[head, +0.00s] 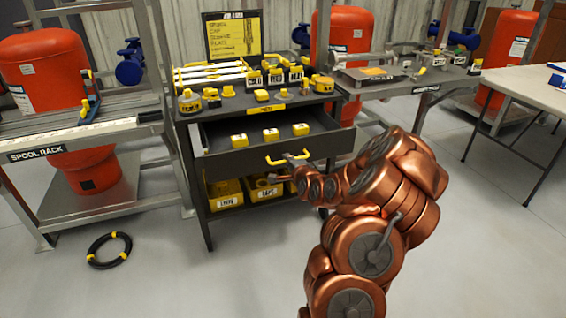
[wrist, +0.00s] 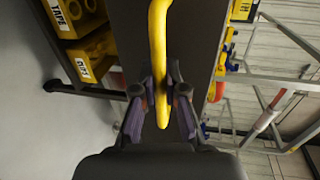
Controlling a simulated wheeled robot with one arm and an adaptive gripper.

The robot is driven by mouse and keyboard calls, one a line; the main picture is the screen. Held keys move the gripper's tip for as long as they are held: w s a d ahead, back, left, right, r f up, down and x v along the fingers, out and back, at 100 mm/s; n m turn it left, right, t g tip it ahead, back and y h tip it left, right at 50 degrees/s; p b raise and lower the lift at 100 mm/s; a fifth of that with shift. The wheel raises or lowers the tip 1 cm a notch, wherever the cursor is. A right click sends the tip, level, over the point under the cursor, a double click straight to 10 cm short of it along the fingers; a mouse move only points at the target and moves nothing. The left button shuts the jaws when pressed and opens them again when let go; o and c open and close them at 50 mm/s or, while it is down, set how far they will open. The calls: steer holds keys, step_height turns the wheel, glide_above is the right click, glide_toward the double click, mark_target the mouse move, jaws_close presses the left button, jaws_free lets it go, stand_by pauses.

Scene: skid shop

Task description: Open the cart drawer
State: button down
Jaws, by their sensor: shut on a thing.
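The black cart (head: 182,152) stands in the middle of the head view. Its drawer (head: 230,161) is pulled out, and several yellow blocks (head: 270,134) show inside it. A yellow bar handle (head: 275,161) sits on the drawer front. My gripper (head: 296,158) is at the right part of this handle. In the wrist view the handle (wrist: 158,50) runs between the two fingers of my gripper (wrist: 161,105), which are shut on it.
Yellow bins (head: 226,194) sit on the cart's lower shelf. A spool rack (head: 90,143) stands close on the left, and a workbench (head: 400,80) on the right. A black hose coil (head: 109,250) lies on the floor. The floor before the cart is otherwise clear.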

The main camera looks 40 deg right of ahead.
steer(key=shift+s+a+f, duration=0.1)
steer(key=shift+s+a, duration=0.1)
steer(key=shift+a, duration=0.05)
steer(key=c, duration=1.2)
jaws_free()
steer(key=shift+d, duration=0.15)
steer(key=shift+s, duration=0.15)
steer(key=v, duration=0.7)
steer(key=shift+s, duration=0.1)
